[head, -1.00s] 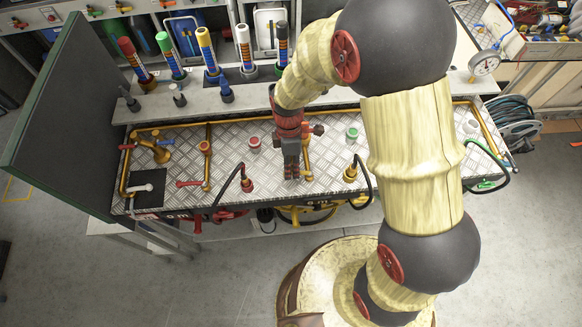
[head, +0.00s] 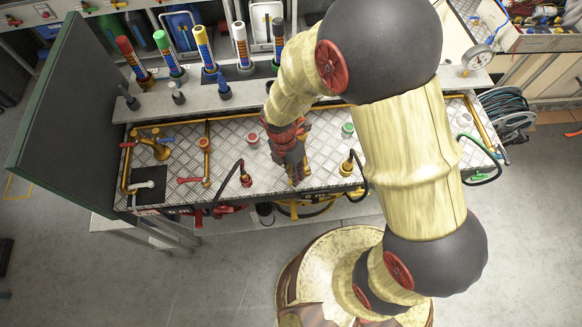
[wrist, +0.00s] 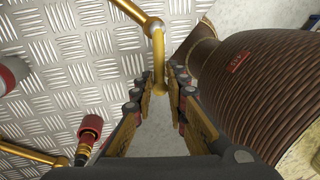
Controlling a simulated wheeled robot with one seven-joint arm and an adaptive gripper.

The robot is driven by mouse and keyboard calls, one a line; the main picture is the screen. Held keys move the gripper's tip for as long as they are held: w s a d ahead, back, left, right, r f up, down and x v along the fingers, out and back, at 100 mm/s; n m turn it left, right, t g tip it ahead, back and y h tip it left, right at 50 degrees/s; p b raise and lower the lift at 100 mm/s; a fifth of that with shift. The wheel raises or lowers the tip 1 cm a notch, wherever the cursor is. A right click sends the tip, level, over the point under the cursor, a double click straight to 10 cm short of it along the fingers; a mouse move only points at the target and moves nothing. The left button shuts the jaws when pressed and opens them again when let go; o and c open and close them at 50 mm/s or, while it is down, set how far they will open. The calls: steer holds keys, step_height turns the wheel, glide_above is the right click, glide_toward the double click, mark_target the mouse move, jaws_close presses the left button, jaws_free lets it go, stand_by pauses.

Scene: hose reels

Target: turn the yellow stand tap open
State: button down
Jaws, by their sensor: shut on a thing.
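The yellow stand tap (wrist: 151,28) shows in the wrist view as a bent yellow bar that runs down between my fingers. In the head view my gripper (head: 292,170) stands over the front middle of the bench and hides most of the tap; a bit of yellow (head: 296,182) shows at the fingertips. My gripper (wrist: 160,85) is shut on the lower part of the bar in the wrist view. The tap's base and outlet are hidden, so I cannot tell how far it is turned.
The tread-plate bench (head: 225,160) carries a red-tipped hose fitting (head: 245,178) left of my gripper and a yellow one (head: 347,165) right of it. A red button (head: 252,140) and a green button (head: 348,130) lie behind. Another brass tap (head: 158,147) stands far left.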

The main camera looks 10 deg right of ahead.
steer(key=n+p, duration=0.1)
steer(key=s+d+n+p, duration=0.1)
steer(key=n, duration=0.1)
steer(key=s+n+p, duration=0.1)
steer(key=shift+d+r+n+t+h, duration=0.2)
steer(key=shift+d+n+t+h, duration=0.1)
steer(key=shift+d, duration=0.1)
steer(key=shift+s+d+f+n+t+p, duration=0.15)
steer(key=shift+d+n+p, duration=0.25)
steer(key=shift+n+p, duration=0.4)
steer(key=shift+s+d+r+n+t+p, duration=0.1)
steer(key=shift+d+n+p, duration=0.4)
steer(key=shift+n, duration=0.35)
steer(key=shift+s+d+f+n+t+p, duration=0.15)
steer(key=shift+d+n+p, duration=0.2)
steer(key=shift+n+p, duration=0.45)
steer(key=c, duration=1.9)
jaws_free()
steer(key=shift+w, duration=0.1)
steer(key=r, duration=0.4)
steer(key=a+r, duration=0.1)
steer(key=r, duration=0.3)
steer(key=a+r, duration=0.1)
steer(key=r, duration=0.2)
steer(key=shift+a+r, duration=0.15)
steer(key=shift+r, duration=0.25)
